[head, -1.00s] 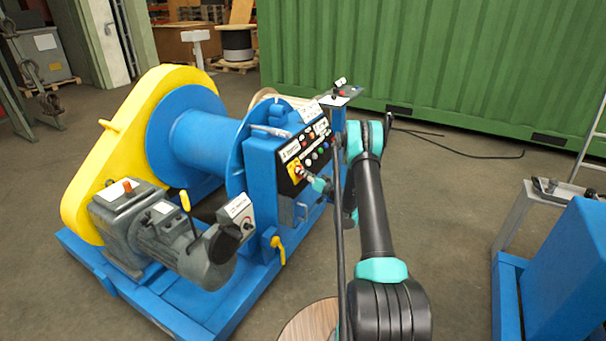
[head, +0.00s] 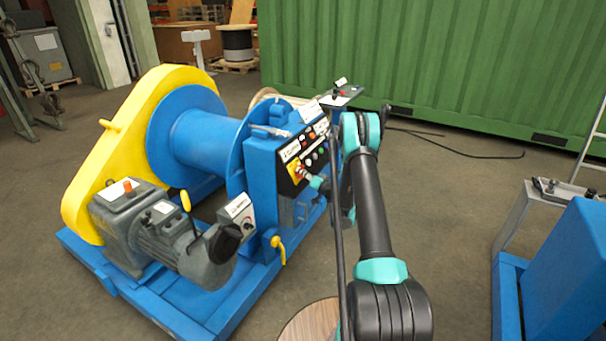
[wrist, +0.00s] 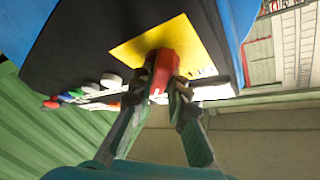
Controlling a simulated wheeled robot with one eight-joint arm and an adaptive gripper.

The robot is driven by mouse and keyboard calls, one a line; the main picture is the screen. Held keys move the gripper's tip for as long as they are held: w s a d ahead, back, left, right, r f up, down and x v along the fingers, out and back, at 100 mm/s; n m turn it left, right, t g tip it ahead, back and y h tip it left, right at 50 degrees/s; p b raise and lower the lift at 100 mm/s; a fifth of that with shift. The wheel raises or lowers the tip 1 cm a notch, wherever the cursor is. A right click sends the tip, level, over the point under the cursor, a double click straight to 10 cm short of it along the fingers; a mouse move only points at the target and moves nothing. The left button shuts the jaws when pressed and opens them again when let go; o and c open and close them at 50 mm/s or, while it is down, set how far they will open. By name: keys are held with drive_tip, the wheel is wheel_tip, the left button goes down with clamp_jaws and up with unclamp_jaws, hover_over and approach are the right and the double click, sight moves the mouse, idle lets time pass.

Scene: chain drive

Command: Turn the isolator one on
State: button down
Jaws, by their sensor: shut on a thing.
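The isolator is a red rotary handle (wrist: 162,70) on a yellow plate (wrist: 135,48), on the black face of the control panel. In the wrist view my gripper (wrist: 158,92) has its two fingers on either side of the red handle, shut on it. In the head view the yellow plate (head: 293,170) shows at the lower left of the panel (head: 290,190), and my gripper (head: 308,176) reaches it from the right. The handle is mostly hidden there by the gripper. The marks around the handle are too small to read.
Several coloured buttons (wrist: 75,94) sit along the panel beside the isolator. The blue winch frame (head: 262,185) carries the panel. A smaller grey box with a knob (head: 240,216) and a yellow lever (head: 278,246) are lower left. A blue machine (head: 560,270) stands at right; floor between is open.

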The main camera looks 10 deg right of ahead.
drive_tip(key=c, duration=1.5)
unclamp_jaws()
wheel_tip(320, 180, up, 10)
